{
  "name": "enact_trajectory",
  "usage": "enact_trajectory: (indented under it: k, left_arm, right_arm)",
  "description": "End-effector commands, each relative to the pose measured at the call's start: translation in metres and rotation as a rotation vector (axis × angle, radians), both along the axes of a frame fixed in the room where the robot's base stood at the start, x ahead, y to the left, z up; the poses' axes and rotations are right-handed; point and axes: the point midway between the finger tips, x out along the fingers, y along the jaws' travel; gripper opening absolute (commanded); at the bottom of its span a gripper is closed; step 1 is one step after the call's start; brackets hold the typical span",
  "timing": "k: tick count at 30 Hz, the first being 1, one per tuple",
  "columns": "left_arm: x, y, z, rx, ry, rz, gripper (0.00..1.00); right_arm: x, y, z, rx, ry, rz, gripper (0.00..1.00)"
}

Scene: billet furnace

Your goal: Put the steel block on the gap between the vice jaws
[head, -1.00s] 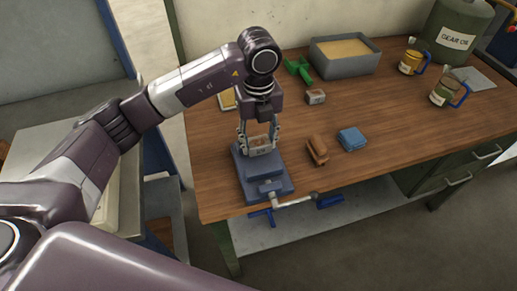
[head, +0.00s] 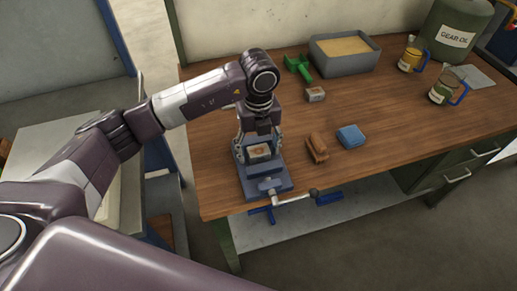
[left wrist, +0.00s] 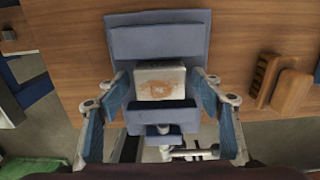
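The steel block (head: 259,151), pale grey with a rusty brown patch on top, sits at the jaws of the blue vice (head: 266,187) near the bench's front left edge. In the left wrist view the block (left wrist: 160,81) rests level between the back plate and front jaw of the vice (left wrist: 160,42). My left gripper (head: 259,143) is above the vice. In the left wrist view its fingers (left wrist: 160,96) stand apart on either side of the block, with a visible space at each side. What lies under the block is hidden. My right gripper is not in view.
A brown brush-like item (head: 317,148) and a blue cloth-like item (head: 351,137) lie right of the vice. Behind are a small grey block (head: 315,94), a green tool (head: 298,67) and a sand-filled tray (head: 345,67). The bench's middle right is clear.

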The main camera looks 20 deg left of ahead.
Motion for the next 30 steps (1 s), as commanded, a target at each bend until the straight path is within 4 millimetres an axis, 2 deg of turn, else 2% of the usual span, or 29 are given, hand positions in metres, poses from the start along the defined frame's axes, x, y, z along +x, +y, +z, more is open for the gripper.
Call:
enact_trajectory:
  k: [6,11,24,30]
  left_arm:
    - [0.000,0.000,0.001,0.000,0.000,0.000,0.60]
    - [0.001,0.000,0.011,-0.001,-0.003,0.000,0.60]
    - [0.001,0.000,0.102,0.000,-0.005,-0.001,0.60]
    - [0.001,0.000,0.120,0.000,-0.002,0.001,0.60]
  right_arm:
    - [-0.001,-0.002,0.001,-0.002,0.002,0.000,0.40]
    - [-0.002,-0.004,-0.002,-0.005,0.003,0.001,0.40]
    - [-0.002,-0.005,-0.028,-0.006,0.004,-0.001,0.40]
    - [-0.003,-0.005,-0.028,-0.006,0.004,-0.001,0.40]
